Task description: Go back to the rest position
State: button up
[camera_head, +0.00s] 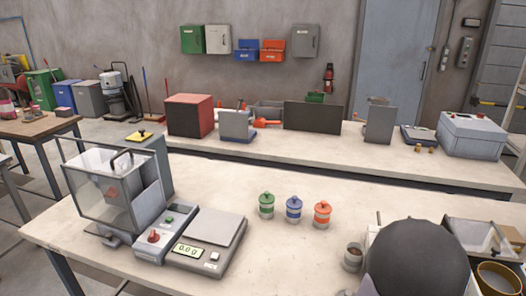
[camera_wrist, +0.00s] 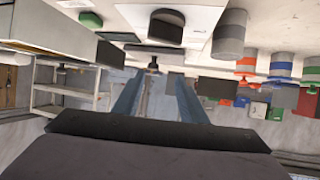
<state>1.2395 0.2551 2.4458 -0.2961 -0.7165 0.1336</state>
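My gripper (camera_wrist: 157,77) shows in the wrist view as two blue-grey fingers reaching out past a dark bar. The fingers stand apart with a gap between them, and I see nothing held there. The wrist view is upside down, with the table surface along its top. In the head view my fingers do not show. A large dark rounded shape at the lower right there hides part of the table and whatever is behind it. The rest position itself has no mark in either view.
The front table (camera_head: 130,205) bears a clear-walled hopper (camera_head: 95,190), a scale (camera_head: 205,245) reading about 0.0, and green (camera_head: 266,205), blue (camera_head: 293,209) and orange (camera_head: 322,215) lidded jars. A metal cup (camera_head: 353,257) and brown-filled container (camera_head: 498,278) flank the dark shape.

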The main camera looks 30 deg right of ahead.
jog(key=w+a+f+n+y, duration=0.2)
jog(key=w+a, duration=0.1)
jog(key=a, duration=0.4)
jog(key=w+a+f+n+g+y, duration=0.1)
jog(key=w+a+f+n+y, duration=0.1)
jog(key=a, duration=0.6)
jog(key=w+a+f+n+y, duration=0.1)
jog(key=w+a+f+y, duration=0.1)
jog(key=w+a, duration=0.4)
jog(key=shift+w+a+f+n+y, duration=0.1)
jog(key=shift+a+n+y, duration=0.3)
jog(key=shift+a+y, duration=0.65)
jog(key=s+a+n+g+y, duration=0.25)
jog(key=s+a, duration=0.25)
jog(key=a, duration=0.6)
jog(key=s+a+n+g+y, duration=0.1)
jog(key=s+a+n+g, duration=0.3)
jog(key=a, duration=0.7)
notch_tip(320, 180, down, 34)
jog(key=b, duration=3.2)
jog(key=shift+s+t+b, duration=0.35)
jog(key=shift+s+b, duration=0.05)
